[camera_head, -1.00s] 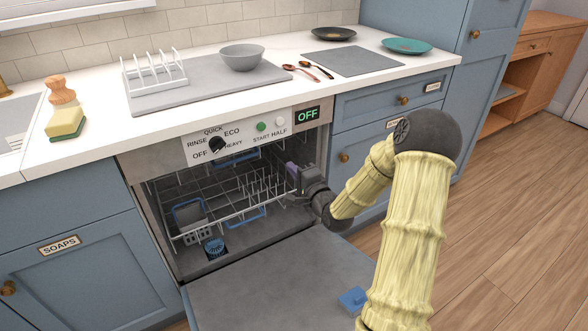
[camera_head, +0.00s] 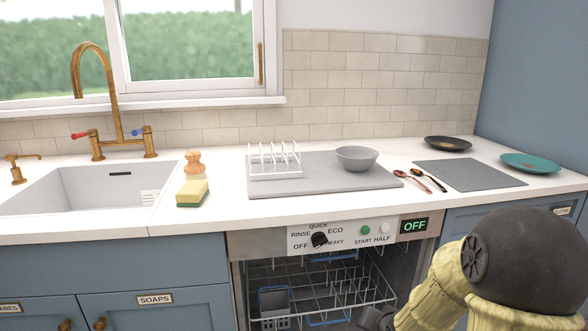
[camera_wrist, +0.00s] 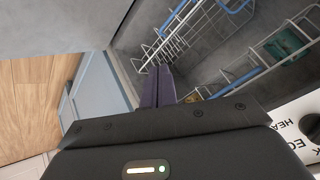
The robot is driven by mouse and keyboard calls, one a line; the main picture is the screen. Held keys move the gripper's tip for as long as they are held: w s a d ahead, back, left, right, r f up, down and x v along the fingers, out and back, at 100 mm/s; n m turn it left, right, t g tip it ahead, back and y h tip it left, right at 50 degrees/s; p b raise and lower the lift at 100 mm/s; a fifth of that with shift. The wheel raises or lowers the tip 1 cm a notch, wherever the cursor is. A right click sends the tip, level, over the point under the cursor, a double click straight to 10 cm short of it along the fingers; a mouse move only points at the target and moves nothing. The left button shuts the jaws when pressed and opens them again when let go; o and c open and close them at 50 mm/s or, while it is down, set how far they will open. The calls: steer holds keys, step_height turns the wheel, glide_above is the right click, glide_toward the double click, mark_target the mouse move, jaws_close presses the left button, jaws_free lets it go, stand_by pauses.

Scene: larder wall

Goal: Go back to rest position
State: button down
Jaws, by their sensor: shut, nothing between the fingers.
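My gripper's dark purple fingers (camera_wrist: 158,86) are shut and empty in the wrist view, beside the wire rack (camera_wrist: 170,38) of the open dishwasher. In the head view only a dark part of my wrist shows at the bottom edge, at the right side of the dishwasher opening; the fingertips are hidden there. My yellow-sleeved arm with its dark joint fills the lower right corner of the head view.
The dishwasher's control panel (camera_head: 345,238) has a dial and an OFF display (camera_head: 414,226). A rack (camera_head: 330,290) shows inside. On the worktop are a grey bowl (camera_head: 357,158), a plate rack (camera_head: 274,162), spoons, a sponge (camera_head: 192,193), and a black (camera_head: 448,143) and a teal plate (camera_head: 530,163).

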steer(key=s+a+r+n+g, duration=0.1)
steer(key=s+a+n+g, duration=0.15)
steer(key=s, duration=0.65)
steer(key=s+a+r+n+g, duration=0.1)
steer(key=s+n+g, duration=0.25)
steer(key=s, duration=0.45)
steer(key=w+p+v, duration=0.2)
steer(key=p+v, duration=1)
steer(key=w+a+r+p+v, duration=0.1)
steer(key=w+p+v, duration=0.2)
steer(key=p+v, duration=1)
steer(key=w+a+p+v, duration=0.1)
steer(key=w+p+v, duration=0.1)
steer(key=p+v, duration=1)
steer(key=shift+w+r+h+p, duration=0.3)
steer(key=shift+w+r+p, duration=0.2)
steer(key=shift+r+p, duration=0.05)
steer(key=shift+a, duration=0.1)
steer(key=c, duration=1)
jaws_free()
steer(key=shift+c, duration=0.2)
steer(key=c, duration=0.3)
steer(key=shift+w, duration=0.1)
steer(key=shift+c, duration=0.3)
